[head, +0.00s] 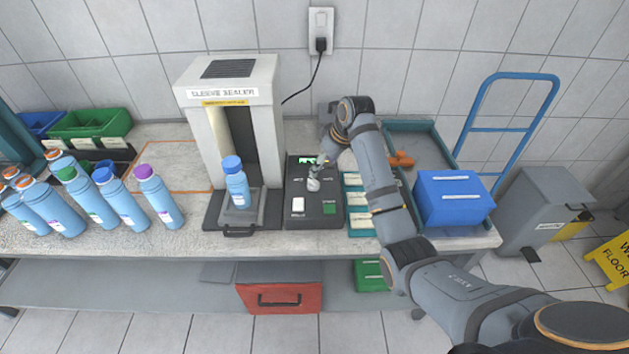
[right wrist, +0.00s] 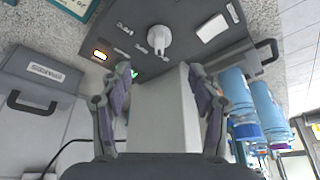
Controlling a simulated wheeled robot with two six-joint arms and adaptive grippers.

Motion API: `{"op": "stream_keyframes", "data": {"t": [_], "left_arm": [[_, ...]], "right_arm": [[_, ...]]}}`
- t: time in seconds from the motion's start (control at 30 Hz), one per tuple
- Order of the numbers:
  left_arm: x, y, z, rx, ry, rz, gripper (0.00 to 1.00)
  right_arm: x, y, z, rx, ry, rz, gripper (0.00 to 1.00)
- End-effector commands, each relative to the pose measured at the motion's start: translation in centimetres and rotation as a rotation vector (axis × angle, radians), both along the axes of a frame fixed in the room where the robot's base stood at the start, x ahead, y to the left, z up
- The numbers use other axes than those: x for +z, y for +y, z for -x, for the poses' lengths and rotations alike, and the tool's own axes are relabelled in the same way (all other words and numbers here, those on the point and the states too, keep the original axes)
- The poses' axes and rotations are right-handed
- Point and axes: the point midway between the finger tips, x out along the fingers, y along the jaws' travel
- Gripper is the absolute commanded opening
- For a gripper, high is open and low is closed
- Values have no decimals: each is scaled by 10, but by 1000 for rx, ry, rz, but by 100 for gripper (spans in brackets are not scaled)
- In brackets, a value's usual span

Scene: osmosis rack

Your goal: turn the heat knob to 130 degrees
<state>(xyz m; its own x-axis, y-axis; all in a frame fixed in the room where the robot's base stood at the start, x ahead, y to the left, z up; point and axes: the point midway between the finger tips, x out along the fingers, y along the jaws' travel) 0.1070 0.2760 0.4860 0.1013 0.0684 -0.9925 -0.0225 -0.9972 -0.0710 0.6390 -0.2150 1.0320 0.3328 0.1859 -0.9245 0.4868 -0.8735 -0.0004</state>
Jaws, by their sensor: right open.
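The heat knob is most likely the pale round knob (head: 313,184) on the dark control box (head: 296,221) beside the sleeve sealer. In the right wrist view the knob (right wrist: 159,40) shows whole, with a raised grip bar and small labels around it that I cannot read. My right gripper (head: 322,160) is above the back part of the box, close to the knob. In the right wrist view its two fingers (right wrist: 159,72) are spread with nothing held, and the knob lies beyond the fingertips, apart from them. A small green display (head: 306,161) is partly hidden; its reading is not legible. My left gripper is out of view.
The white sleeve sealer (head: 201,133) stands left of the box with a blue-capped bottle (head: 237,188) in it. Several bottles stand further left. Teal trays (head: 361,226) and a blue box (head: 453,198) are to the right.

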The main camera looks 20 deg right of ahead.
Motion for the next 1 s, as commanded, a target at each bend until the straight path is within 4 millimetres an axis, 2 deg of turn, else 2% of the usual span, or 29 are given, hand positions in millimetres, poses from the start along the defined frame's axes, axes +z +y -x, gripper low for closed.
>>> {"op": "stream_keyframes", "data": {"t": [0.17,0.4,0.57,0.7,0.93,0.97,1.0], "left_arm": [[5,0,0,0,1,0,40],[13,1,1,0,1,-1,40],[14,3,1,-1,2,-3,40],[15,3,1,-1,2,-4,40],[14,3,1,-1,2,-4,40],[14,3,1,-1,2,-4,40],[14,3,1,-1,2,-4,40]], "right_arm": [[-17,3,-5,-2,4,0,62],[-65,13,-22,-2,5,0,62],[-87,18,-31,-2,2,0,62],[-96,19,-34,-3,-1,1,62],[-97,19,-34,-3,-2,1,62],[-97,19,-34,-3,-2,1,60],[-97,19,-34,-3,-2,1,55]]}}
